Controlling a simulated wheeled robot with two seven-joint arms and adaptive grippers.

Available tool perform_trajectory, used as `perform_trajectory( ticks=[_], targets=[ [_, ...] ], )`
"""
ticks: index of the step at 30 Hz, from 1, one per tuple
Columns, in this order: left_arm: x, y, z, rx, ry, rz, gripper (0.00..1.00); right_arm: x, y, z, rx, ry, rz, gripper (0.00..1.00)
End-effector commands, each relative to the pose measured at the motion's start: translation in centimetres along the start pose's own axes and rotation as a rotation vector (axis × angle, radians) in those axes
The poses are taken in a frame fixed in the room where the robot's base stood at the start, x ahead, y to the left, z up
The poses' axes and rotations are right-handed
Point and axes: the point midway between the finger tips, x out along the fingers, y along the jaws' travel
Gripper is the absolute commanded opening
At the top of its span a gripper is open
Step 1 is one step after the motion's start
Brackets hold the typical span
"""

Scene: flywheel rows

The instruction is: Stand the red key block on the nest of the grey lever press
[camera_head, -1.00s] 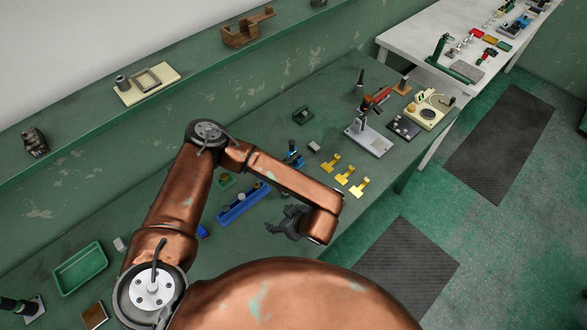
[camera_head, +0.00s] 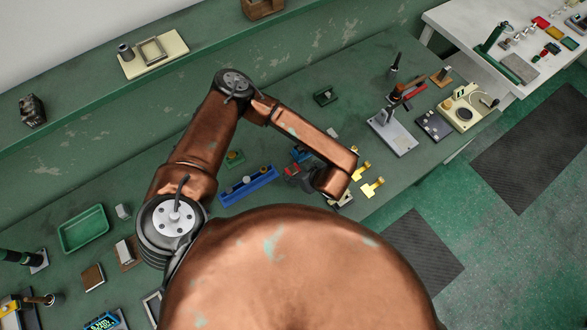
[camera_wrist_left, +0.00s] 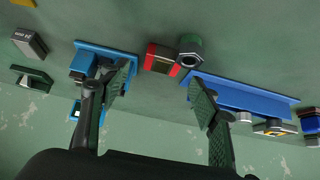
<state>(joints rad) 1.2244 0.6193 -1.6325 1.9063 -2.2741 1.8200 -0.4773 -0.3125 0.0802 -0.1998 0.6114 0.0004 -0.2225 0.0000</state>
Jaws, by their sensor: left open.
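The red key block (camera_wrist_left: 158,57) lies on the green bench. In the left wrist view it shows a red body with a dark and pale face, beyond and between my open fingertips. My left gripper (camera_wrist_left: 163,88) is open and empty, apart from the block. In the head view the gripper (camera_head: 302,177) is dark, partly hidden by my forearm, with a bit of the red block (camera_head: 291,168) beside it. My right gripper is not in view.
A blue fixture (camera_wrist_left: 95,62) and a long blue tray (camera_wrist_left: 250,98) lie on either side. Yellow T-shaped pieces (camera_head: 373,187) lie between gripper and press. Bench around the press's left is clear.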

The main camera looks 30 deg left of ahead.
Motion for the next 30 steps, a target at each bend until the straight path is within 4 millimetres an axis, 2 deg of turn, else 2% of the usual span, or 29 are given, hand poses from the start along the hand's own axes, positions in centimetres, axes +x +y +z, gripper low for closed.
perform_trajectory(
  ticks=[6, 10, 15, 30],
  targets=[
    [3.0, -0.2, 0.2, -0.003, 0.001, -0.006, 0.57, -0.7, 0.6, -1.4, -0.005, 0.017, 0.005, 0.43],
    [3.7, -0.2, 0.2, -0.003, 0.0, -0.004, 0.57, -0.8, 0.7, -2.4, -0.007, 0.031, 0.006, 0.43],
    [3.7, -0.2, 0.2, -0.003, 0.0, -0.004, 0.57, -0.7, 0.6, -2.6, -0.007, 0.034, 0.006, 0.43],
    [3.6, -0.2, 0.2, -0.003, 0.0, -0.004, 0.23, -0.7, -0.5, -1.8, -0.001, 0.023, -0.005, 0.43]
  ],
)
